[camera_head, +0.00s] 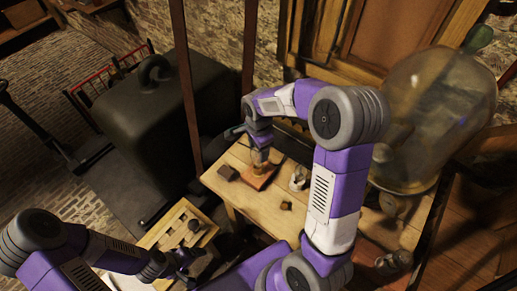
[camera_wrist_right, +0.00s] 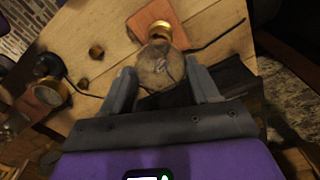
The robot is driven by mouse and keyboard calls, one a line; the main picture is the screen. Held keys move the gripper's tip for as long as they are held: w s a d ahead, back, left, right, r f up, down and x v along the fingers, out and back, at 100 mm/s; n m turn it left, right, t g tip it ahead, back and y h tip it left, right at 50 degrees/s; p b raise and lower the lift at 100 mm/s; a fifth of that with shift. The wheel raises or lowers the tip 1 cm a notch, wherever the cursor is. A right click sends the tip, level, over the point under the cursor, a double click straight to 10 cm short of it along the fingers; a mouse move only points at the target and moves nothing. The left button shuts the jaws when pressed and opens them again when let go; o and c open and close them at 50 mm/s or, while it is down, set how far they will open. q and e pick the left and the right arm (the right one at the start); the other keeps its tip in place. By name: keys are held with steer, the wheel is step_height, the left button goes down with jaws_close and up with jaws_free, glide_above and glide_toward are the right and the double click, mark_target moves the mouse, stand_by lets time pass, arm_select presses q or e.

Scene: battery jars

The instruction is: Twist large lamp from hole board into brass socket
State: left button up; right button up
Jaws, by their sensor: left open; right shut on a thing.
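My right gripper (camera_head: 260,150) is shut on the large lamp (camera_head: 260,158), low over a reddish-brown board (camera_head: 262,178) on the wooden table. In the right wrist view the lamp's round clear bulb (camera_wrist_right: 160,66) lies between the two fingers (camera_wrist_right: 160,72). A brass part (camera_wrist_right: 160,31) shows at its far end, against the reddish-brown board (camera_wrist_right: 148,15). I cannot tell whether this brass is the lamp's cap or the socket, or whether they touch. My left gripper (camera_head: 187,262) is open and empty beside the hole board (camera_head: 160,238) at the lower left.
A dark block (camera_head: 228,173), a pale object (camera_head: 299,178) and a small dark piece (camera_head: 286,205) stand on the table (camera_head: 262,208). A large glass jar (camera_head: 435,110) stands at the right. A dark wire (camera_wrist_right: 222,37) runs from near the socket.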

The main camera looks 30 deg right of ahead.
steer(key=m, duration=0.3)
steer(key=shift+f, duration=0.1)
steer(key=o, duration=1.2)
steer(key=shift+o, duration=0.2)
steer(key=shift+r+p, duration=0.6)
steer(key=shift+r, duration=3.25)
steer(key=shift+r, duration=0.1)
